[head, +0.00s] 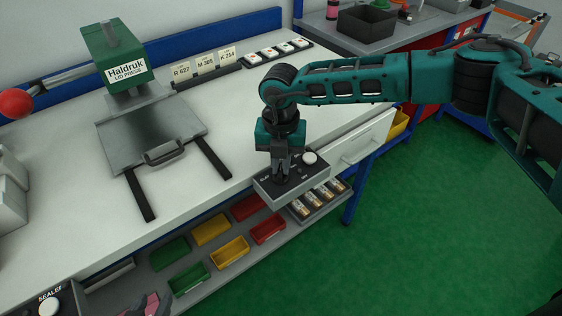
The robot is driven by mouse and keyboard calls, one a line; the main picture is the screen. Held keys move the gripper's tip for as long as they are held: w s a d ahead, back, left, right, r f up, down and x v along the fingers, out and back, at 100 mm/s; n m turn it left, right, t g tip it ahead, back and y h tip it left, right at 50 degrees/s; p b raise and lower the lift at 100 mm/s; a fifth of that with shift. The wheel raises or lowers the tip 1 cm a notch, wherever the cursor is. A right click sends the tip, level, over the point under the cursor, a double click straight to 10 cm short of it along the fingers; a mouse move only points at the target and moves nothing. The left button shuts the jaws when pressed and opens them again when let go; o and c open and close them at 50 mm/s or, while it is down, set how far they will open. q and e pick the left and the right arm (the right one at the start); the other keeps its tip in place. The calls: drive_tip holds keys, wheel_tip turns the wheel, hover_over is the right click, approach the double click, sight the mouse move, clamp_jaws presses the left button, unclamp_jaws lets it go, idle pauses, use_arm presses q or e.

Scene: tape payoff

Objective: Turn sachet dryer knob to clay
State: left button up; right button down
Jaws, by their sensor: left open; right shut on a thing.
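A dark control box (262,187) with a light front edge sits at the front edge of the bench. It has a white knob (309,158) on its right part and small white lettering, too small to read. My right gripper (281,176) points down on the left part of this box, shut on a knob that its fingers hide. The knob's pointer and setting cannot be seen.
A green lid press (112,50) with a red ball lever (15,103) stands at the back left. A second box, marked SEALER (68,293), is at lower left. Colored bins (229,251) sit on a shelf below. The bench between press and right arm is clear.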

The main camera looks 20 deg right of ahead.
drive_tip(key=n+b, duration=0.1)
drive_tip(key=n, duration=0.1)
drive_tip(key=n+b, duration=0.1)
drive_tip(key=n, duration=0.1)
drive_tip(key=n+b, duration=0.1)
drive_tip(key=n, duration=0.1)
drive_tip(key=shift+a+f, duration=0.15)
drive_tip(key=shift+a, duration=0.15)
drive_tip(key=n+b, duration=0.1)
drive_tip(key=n, duration=0.1)
drive_tip(key=n+b, duration=0.1)
drive_tip(key=n, duration=0.2)
drive_tip(key=shift+a+n+b, duration=0.25)
drive_tip(key=shift+n+b, duration=0.15)
drive_tip(key=n+b, duration=0.1)
drive_tip(key=n, duration=0.1)
drive_tip(key=shift+s+n, duration=0.1)
drive_tip(key=shift+n, duration=0.2)
drive_tip(key=shift+s+a+n+b, duration=0.15)
drive_tip(key=shift+n+b, duration=0.55)
drive_tip(key=shift+n, duration=0.5)
use_arm(q)
wheel_tip(320, 180, down, 6)
drive_tip(key=d, duration=0.1)
drive_tip(key=shift+w+d+h, duration=0.25)
drive_tip(key=shift+w+h, duration=0.15)
drive_tip(key=shift+d+f, duration=0.1)
drive_tip(key=shift+f, duration=0.05)
use_arm(e)
drive_tip(key=shift+n, duration=0.4)
